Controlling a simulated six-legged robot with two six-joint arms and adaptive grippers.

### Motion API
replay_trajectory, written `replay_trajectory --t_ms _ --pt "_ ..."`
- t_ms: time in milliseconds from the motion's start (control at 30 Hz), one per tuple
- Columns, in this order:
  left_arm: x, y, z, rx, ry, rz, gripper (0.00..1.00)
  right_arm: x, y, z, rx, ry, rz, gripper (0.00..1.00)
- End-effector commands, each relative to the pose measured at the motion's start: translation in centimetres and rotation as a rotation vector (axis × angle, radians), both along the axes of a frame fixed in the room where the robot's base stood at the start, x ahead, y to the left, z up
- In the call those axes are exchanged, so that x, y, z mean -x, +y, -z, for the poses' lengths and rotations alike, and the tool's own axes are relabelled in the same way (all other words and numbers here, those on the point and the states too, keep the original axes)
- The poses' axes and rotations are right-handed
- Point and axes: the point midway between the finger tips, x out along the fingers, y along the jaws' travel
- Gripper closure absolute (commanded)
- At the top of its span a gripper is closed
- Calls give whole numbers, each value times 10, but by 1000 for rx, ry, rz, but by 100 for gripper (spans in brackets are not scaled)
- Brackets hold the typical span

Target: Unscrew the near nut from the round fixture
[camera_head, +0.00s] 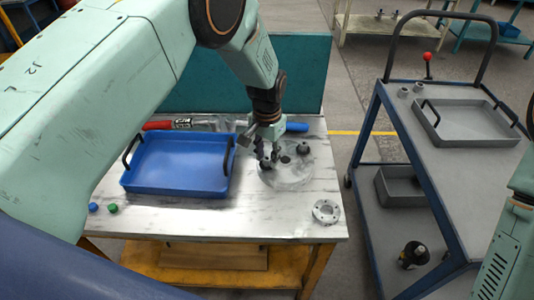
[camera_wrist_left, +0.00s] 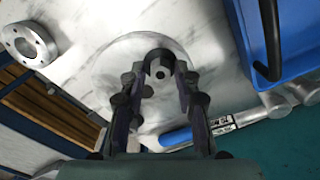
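The round fixture (camera_head: 287,178) is a flat grey disc on the marble-patterned table top; it also shows in the left wrist view (camera_wrist_left: 112,68). The near nut (camera_wrist_left: 159,70) is dark with a lighter hexagonal part and sits at the disc's edge. My left gripper (camera_wrist_left: 161,75) points down, with one finger on each side of this nut and no clear gap; in the head view it (camera_head: 267,160) covers most of the nut. A second dark nut (camera_head: 304,148) stands at the disc's far right. My right gripper is not in view; only part of my right arm shows at the right edge.
A blue tray (camera_head: 180,191) with black handles stands left of the fixture. A grey flanged ring (camera_head: 326,211) lies at the table's front right. Red-handled (camera_head: 157,125) and blue-handled (camera_head: 297,127) tools lie behind. A grey cart (camera_head: 440,165) with a tray stands to the right.

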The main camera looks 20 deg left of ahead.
Motion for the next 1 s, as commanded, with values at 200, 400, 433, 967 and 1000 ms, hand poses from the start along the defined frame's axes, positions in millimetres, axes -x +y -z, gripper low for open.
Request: replay_trajectory --t_ms 200,400,433,967,1000 --pt "-1 0 -1 1 -2 1 68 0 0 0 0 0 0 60" --pt "-1 0 -2 0 -2 41 68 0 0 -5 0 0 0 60" --pt "-1 0 -3 0 -2 68 68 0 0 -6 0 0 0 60" --pt "-1 0 -3 0 -1 685 68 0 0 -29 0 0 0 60" --pt "-1 0 -3 0 -1 731 68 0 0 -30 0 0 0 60"
